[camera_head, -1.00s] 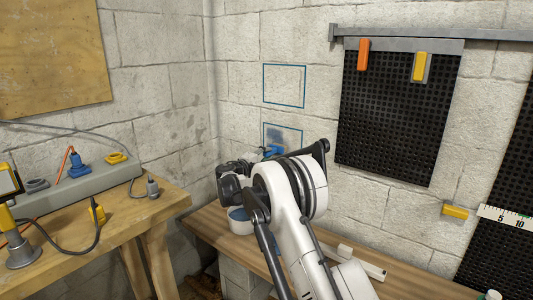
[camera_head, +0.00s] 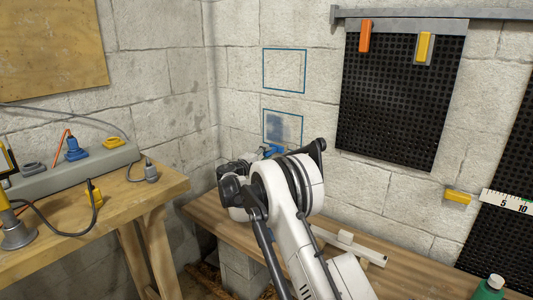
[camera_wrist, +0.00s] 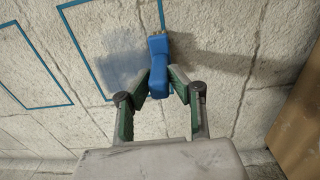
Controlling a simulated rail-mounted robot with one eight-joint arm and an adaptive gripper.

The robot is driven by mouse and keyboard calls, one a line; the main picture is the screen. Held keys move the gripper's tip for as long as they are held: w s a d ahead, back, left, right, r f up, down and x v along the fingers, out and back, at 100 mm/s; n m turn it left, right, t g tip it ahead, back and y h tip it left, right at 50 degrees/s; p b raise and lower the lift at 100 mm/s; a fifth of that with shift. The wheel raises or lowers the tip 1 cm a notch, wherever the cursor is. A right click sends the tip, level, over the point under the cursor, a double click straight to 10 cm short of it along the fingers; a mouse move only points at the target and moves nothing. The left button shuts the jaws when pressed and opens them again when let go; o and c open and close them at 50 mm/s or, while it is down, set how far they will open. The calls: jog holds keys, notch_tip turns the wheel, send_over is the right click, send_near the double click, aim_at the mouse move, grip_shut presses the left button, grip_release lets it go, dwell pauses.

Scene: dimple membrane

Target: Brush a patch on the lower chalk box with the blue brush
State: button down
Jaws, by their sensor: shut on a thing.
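The lower chalk box (camera_head: 302,130) is a blue outline on the stone wall. A smudged grey-blue patch (camera_head: 284,126) lies inside it. The blue brush (camera_head: 272,150) shows at its lower edge, partly hidden by my arm. In the wrist view, my gripper (camera_wrist: 159,87) is shut on the blue brush (camera_wrist: 160,60), whose head points to the wall. The patch (camera_wrist: 122,66) lies just left of the brush, inside the lower box's outline (camera_wrist: 82,56). Whether the brush touches the wall I cannot tell. My gripper is hidden behind my arm in the head view.
The upper chalk box (camera_head: 305,72) is above. A black perforated board (camera_head: 390,110) with orange and yellow clips hangs to the right. A wooden bench (camera_head: 400,265) runs below the wall; another table (camera_head: 140,200) with tools and cables stands left.

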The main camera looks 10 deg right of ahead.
jog(key=shift+r+p, duration=2.05)
jog(key=shift+r, duration=2.45)
notch_tip(320, 180, up, 6)
jog(key=p, duration=0.2)
jog(key=shift+f+p, duration=0.15)
jog(key=shift+p, duration=0.15)
jog(key=s, duration=0.1)
jog(key=s+d, duration=0.1)
jog(key=s, duration=0.1)
jog(key=shift+s+d+r, duration=0.15)
jog(key=shift+r, duration=0.15)
jog(key=shift+w+d, duration=0.35)
jog(key=shift+d, duration=0.1)
